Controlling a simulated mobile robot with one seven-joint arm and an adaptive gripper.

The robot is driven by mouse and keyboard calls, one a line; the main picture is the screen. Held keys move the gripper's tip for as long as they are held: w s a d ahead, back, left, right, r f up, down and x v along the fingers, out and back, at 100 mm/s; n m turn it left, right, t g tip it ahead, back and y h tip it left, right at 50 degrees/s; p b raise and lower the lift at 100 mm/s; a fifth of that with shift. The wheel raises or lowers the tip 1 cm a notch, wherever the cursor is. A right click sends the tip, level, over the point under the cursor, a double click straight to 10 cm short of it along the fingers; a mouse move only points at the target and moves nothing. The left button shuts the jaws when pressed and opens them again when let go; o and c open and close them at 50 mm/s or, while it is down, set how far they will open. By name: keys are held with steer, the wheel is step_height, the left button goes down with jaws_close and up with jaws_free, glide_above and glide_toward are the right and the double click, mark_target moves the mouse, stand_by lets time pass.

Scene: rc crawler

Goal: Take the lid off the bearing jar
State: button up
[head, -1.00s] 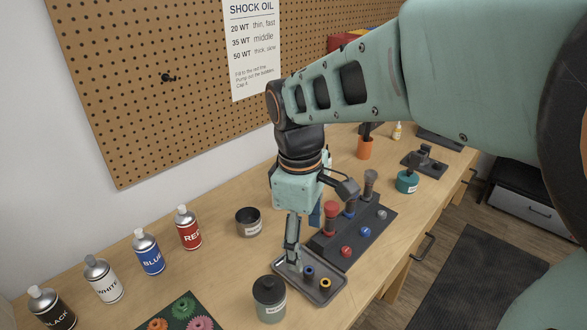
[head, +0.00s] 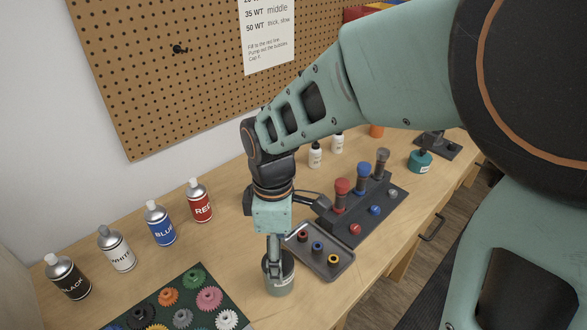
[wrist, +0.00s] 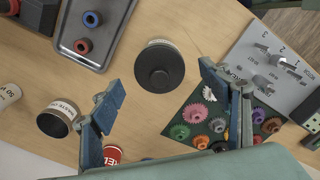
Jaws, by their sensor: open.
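The bearing jar (head: 279,288) stands upright on the bench in front of the small parts tray, with its top partly hidden by my gripper in the head view. In the wrist view its round dark lid (wrist: 159,68) with a central knob is on the jar, and a strip of label shows at the far rim. My gripper (wrist: 160,80) points down above the jar, fingers spread wide and empty. The lid lies between the two fingertips in the wrist view, with gaps on both sides. How far the fingertips are above it is unclear.
A grey tray (head: 338,270) with several coloured rings sits right behind the jar. A gear mat (head: 238,318) lies close in front. The dark waste cup (wrist: 52,124) is left in the wrist view. Paint cans (head: 162,226) line the left side.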

step_height(320, 180, down, 2)
steer(key=shift+c, duration=0.2)
steer(key=c, duration=1)
steer(key=shift+r, duration=0.2)
